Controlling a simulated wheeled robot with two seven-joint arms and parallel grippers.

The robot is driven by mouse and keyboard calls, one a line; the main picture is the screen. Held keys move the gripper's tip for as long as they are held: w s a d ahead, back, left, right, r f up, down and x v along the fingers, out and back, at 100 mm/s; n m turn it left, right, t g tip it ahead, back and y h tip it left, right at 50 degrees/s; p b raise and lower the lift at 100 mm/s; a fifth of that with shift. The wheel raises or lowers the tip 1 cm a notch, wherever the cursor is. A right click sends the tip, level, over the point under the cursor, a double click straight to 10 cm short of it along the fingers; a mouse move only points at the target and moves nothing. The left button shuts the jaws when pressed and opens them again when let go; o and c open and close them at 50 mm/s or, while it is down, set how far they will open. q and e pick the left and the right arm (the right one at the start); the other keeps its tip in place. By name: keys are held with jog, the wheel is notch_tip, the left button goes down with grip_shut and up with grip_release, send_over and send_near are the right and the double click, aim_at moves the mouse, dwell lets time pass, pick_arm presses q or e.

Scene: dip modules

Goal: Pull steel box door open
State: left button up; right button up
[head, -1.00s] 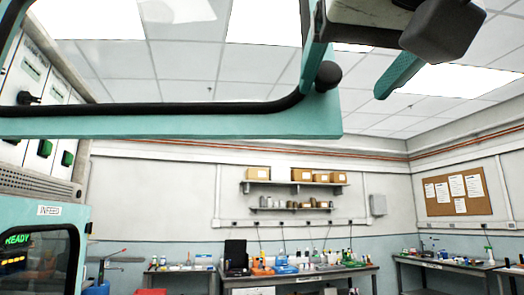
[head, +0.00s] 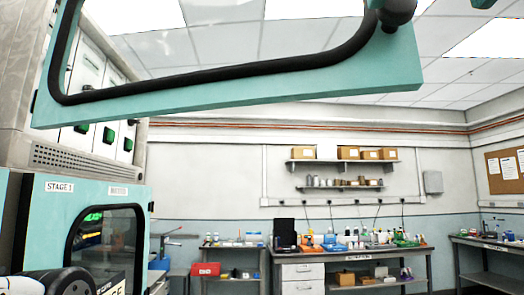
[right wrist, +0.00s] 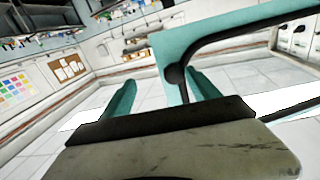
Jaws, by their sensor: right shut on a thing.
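A teal door (head: 250,105) with a black-lined window spans the top of the head view, its lower edge tilted up toward the right. A dark round knob (head: 398,12) sits at its right lower corner. The door frame (right wrist: 160,50) and knob (right wrist: 175,75) also show in the right wrist view. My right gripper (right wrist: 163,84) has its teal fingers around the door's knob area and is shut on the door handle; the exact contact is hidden. In the head view it is almost wholly cut off at the top right.
A teal module labelled STAGE 1 (head: 60,187), with a dark window and green display, stands at lower left. Workbenches (head: 350,256) with tools and bins line the far wall, under shelves with cardboard boxes (head: 348,153). The room's middle looks open.

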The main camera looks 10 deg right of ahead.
jog(key=v, duration=0.9)
jog(key=shift+a, duration=0.3)
dwell(0.3)
jog(key=shift+w+f, duration=0.1)
dwell(0.5)
